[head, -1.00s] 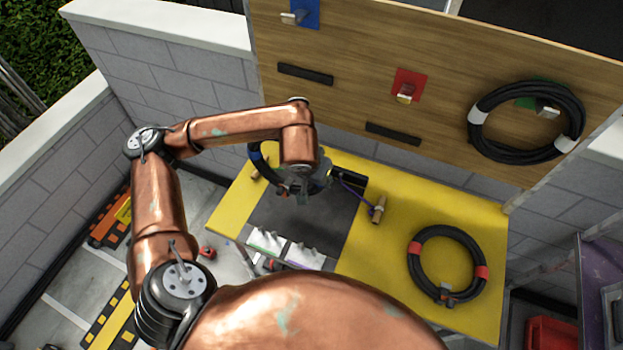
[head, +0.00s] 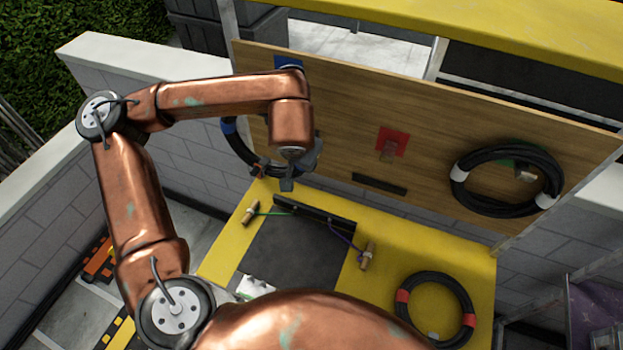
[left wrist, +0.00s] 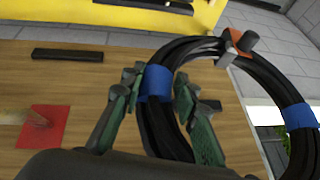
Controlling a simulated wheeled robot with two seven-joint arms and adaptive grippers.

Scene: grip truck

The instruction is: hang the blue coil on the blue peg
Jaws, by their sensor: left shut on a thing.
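The blue coil (head: 237,146) is a black cable ring with blue bands. My left gripper (head: 287,182) is shut on it and holds it upright in front of the board, above the table. In the left wrist view, the coil (left wrist: 178,55) passes between the two fingers (left wrist: 158,108) at a blue band, and an orange clip sits on its rim. The blue peg's plate (head: 288,62) is high on the board's left part; my arm hides most of it and the peg itself. My right gripper is out of view.
The wooden board (head: 450,125) has a red peg (head: 389,148), empty, and a white-banded coil (head: 463,188) hanging on the green peg at right. A red-banded coil (head: 405,310) lies on the yellow table (head: 390,262). A black bar (head: 379,184) is fixed on the board.

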